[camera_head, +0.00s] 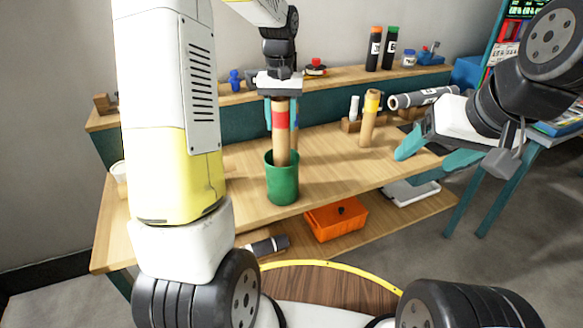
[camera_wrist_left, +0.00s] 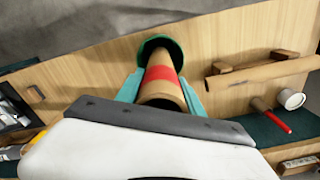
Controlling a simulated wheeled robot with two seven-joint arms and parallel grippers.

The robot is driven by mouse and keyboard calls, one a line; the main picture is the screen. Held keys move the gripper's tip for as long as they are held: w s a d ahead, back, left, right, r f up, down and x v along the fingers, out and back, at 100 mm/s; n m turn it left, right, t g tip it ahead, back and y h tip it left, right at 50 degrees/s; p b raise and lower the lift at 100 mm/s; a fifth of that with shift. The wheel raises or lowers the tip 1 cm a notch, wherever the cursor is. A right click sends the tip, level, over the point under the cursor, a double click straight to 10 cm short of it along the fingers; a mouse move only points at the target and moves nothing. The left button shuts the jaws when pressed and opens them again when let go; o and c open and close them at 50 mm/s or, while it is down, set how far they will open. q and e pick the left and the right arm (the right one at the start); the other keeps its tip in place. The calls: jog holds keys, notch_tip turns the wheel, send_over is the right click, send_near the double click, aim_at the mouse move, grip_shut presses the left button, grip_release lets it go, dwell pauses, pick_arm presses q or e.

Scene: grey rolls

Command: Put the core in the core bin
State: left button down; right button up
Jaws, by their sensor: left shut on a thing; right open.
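The core is a cardboard tube with a red band (camera_head: 281,140), upright in the head view. My left gripper (camera_head: 282,122) is shut on its upper part from above. The core's lower end is inside the mouth of a green round bin (camera_head: 283,188) on the bench; the bin's wall hides how deep it reaches. In the left wrist view the core (camera_wrist_left: 161,75) points into the green bin (camera_wrist_left: 150,43), between my teal fingers. My right gripper (camera_head: 430,158) is open and empty, at the bench's right end.
A yellow-banded tube (camera_head: 369,120) stands right of the bin. A grey labelled roll (camera_head: 422,97) is near my right gripper. Dark bottles (camera_head: 374,50) stand on the back shelf. An orange box (camera_head: 336,220) sits on the lower shelf. Bench wood left of the bin (camera_head: 245,190) is clear.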

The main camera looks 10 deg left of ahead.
aim_at(282, 149)
pick_arm(q)
notch_tip(282, 149, down, 9)
jog(key=shift+f, duration=0.1)
dwell(0.3)
jog(key=shift+f, duration=0.15)
jog(key=c, duration=1)
grip_release()
jog(key=shift+c, duration=0.2)
notch_tip(282, 149, up, 12)
jog(key=s+r+t, duration=0.3)
jog(key=s+r, duration=0.4)
jog(key=s, duration=0.4)
jog(key=s+d+m+t+h, duration=0.2)
jog(key=s+t, duration=0.1)
jog(key=s, duration=1)
jog(key=shift+s, duration=0.25)
